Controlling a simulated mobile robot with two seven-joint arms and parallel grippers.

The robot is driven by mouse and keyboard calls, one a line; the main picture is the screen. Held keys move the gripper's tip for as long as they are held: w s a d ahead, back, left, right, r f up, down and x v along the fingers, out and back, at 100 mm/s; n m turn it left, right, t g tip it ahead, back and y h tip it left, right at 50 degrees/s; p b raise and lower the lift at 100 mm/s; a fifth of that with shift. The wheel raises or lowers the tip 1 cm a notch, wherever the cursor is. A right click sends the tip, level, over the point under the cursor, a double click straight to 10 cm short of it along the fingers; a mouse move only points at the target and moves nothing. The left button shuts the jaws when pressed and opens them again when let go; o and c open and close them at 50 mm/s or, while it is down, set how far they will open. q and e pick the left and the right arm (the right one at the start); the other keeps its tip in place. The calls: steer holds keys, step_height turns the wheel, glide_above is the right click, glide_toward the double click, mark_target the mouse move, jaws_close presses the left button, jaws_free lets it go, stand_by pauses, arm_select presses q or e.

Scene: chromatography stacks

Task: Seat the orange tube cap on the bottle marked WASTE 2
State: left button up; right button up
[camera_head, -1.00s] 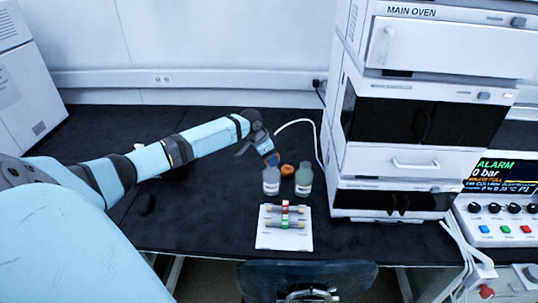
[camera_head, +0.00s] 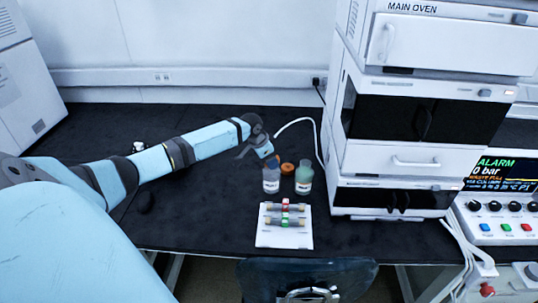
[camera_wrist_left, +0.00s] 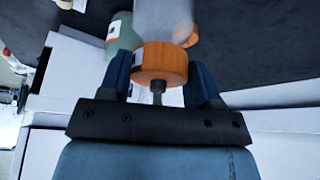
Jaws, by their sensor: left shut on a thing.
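My left gripper (camera_head: 266,153) is just above and behind the clear bottle (camera_head: 271,181) in the head view. In the left wrist view the fingers (camera_wrist_left: 160,78) are shut on the orange tube cap (camera_wrist_left: 160,62), with a short stem on the cap's near side. The clear bottle (camera_wrist_left: 163,18) lies beyond the cap; I cannot tell whether they touch. A greenish bottle (camera_head: 303,180) stands to its right and also shows in the left wrist view (camera_wrist_left: 121,38). Both bottles have white labels too small to read. My right gripper is not in view.
A second orange cap (camera_head: 287,169) lies behind and between the bottles. A white tube (camera_head: 303,121) curves from near my gripper towards the oven stack (camera_head: 388,160). A white tray (camera_head: 285,240) with small cylinders is in front. The black bench left of the bottles is mostly clear.

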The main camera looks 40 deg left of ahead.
arm_select(q)
steer(key=shift+f, duration=0.2)
steer(key=shift+f, duration=0.2)
stand_by(0.3)
steer(key=o, duration=1.3)
steer(key=shift+c, duration=0.2)
